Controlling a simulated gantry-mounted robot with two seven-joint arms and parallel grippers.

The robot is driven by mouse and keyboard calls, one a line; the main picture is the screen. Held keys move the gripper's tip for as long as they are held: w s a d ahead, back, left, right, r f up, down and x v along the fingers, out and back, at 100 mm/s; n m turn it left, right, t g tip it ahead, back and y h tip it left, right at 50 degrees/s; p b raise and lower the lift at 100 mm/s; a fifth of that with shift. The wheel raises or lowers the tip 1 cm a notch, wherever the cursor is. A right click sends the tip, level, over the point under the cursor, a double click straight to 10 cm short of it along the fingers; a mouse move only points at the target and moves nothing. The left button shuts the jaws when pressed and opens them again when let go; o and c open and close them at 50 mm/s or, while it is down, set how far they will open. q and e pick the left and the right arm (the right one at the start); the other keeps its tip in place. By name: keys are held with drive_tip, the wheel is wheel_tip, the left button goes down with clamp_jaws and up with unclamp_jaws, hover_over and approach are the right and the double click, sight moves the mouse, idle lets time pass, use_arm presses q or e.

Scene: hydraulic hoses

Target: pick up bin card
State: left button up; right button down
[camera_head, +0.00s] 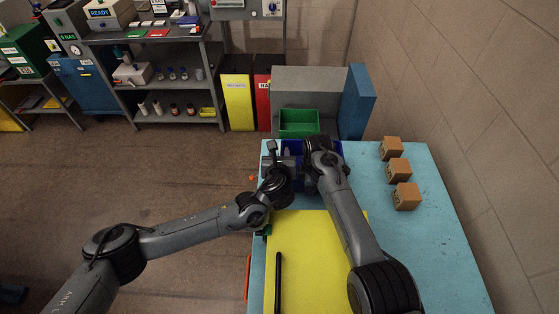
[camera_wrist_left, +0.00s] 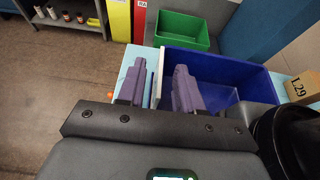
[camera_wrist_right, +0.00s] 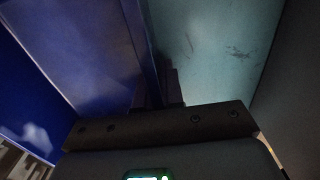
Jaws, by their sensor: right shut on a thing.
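A blue bin (camera_head: 296,184) stands at the table's far edge, partly hidden by my arms. It shows more fully in the left wrist view (camera_wrist_left: 240,68). My left gripper (camera_wrist_left: 158,68) is open, with its fingers apart at the bin's left wall. My right gripper (camera_wrist_right: 157,90) is shut on the blue bin's wall, with blue plastic on its left and table on its right. The right fingertips are hidden in the head view and dark in the right wrist view.
The light-blue table (camera_head: 435,240) carries a yellow sheet (camera_head: 315,255) with a black rod (camera_head: 279,280). Several cardboard boxes (camera_head: 398,170) line the right side. A green bin (camera_head: 299,121) stands behind the blue one, near a grey panel (camera_head: 308,80). A wall is at right.

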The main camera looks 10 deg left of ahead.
use_arm(q)
drive_tip(key=shift+w+f, duration=0.15)
drive_tip(key=shift+w, duration=0.1)
clamp_jaws()
idle(0.3)
wheel_tip(320, 180, up, 18)
idle(0.5)
use_arm(e)
drive_tip(key=c, duration=1.2)
unclamp_jaws()
